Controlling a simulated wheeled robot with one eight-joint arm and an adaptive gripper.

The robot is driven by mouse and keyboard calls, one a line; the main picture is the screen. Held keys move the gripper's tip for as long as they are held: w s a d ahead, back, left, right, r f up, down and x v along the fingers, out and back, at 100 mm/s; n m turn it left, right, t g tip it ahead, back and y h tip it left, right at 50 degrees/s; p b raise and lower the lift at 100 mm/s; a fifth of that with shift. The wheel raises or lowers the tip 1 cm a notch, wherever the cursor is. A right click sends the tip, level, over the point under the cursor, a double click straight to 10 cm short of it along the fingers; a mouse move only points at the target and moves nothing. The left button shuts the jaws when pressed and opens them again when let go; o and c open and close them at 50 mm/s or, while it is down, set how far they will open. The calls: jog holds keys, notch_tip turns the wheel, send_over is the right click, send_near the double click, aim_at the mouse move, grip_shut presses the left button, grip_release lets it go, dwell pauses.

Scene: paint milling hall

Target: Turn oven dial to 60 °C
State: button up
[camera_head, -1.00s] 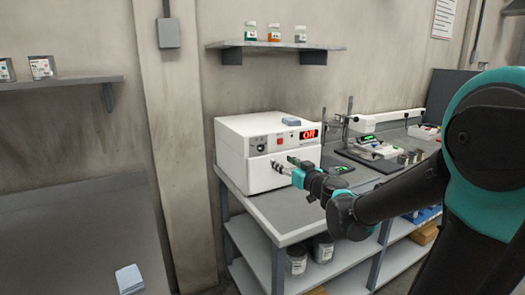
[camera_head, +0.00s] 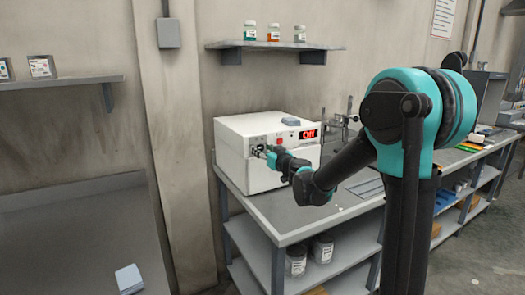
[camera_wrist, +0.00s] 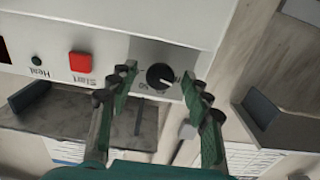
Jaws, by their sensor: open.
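The white oven (camera_head: 235,170) stands on the bench, and its red display (camera_head: 308,134) reads "Off". The black round dial (camera_wrist: 160,76) with a white pointer mark is on the oven's panel in the wrist view, where the panel appears upside down. A "50" mark and part of other lettering show around the dial; the rest of the scale is hidden or too small to read. My gripper (camera_wrist: 161,82) is open, with one finger on each side of the dial and visible gaps between. In the head view my gripper (camera_head: 266,153) is at the oven's front, upper left, covering the dial.
The grey bench (camera_head: 285,215) is clear before the oven. A wall shelf (camera_head: 275,45) holds small jars.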

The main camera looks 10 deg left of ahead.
jog(key=shift+w+a, duration=0.1)
jog(key=shift+c, duration=0.5)
grip_shut()
